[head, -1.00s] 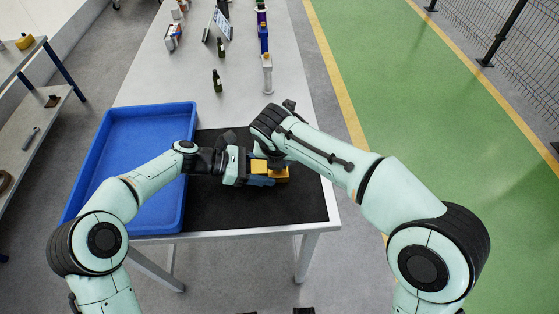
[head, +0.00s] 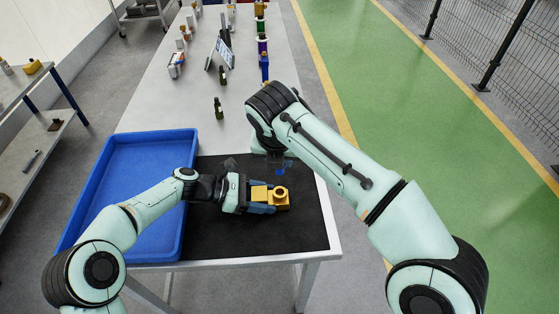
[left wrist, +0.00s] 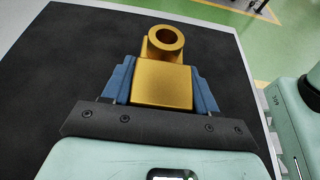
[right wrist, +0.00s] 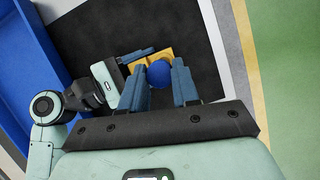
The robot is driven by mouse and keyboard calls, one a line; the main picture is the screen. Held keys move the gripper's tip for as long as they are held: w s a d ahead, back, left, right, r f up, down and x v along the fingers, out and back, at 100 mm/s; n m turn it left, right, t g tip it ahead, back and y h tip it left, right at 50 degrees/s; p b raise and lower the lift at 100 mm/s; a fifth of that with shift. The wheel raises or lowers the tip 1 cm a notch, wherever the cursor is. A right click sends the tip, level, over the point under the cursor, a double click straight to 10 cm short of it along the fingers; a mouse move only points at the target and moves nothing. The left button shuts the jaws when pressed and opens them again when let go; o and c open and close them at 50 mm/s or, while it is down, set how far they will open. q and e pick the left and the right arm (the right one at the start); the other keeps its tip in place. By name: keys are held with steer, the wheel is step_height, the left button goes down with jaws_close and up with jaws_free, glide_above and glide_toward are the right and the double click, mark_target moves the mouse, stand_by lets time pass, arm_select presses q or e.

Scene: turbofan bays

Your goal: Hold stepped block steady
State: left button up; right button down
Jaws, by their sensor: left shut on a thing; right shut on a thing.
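The golden stepped block (head: 281,195) sits at the right part of the black mat. In the left wrist view, its square body (left wrist: 162,84) and upright round boss with a hole (left wrist: 165,40) face up. My left gripper (head: 262,202) is shut on the block's body, one blue finger on each side. My right gripper (right wrist: 159,88) is above the block, shut on a blue round-ended part (right wrist: 159,73). In the right wrist view, this part covers some of the block. In the head view, my right arm hides most of that gripper.
A blue tray (head: 128,190) stands left of the black mat (head: 230,237). Bottles (head: 218,108), a tablet (head: 223,55) and several coloured parts (head: 264,68) stand farther back on the table. The front of the mat is clear.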

arm_select(q)
steer(key=o, duration=1.4)
steer(key=shift+a, duration=0.1)
steer(key=v, duration=1.1)
steer(key=shift+a+r, duration=0.25)
steer(key=shift+a, duration=0.1)
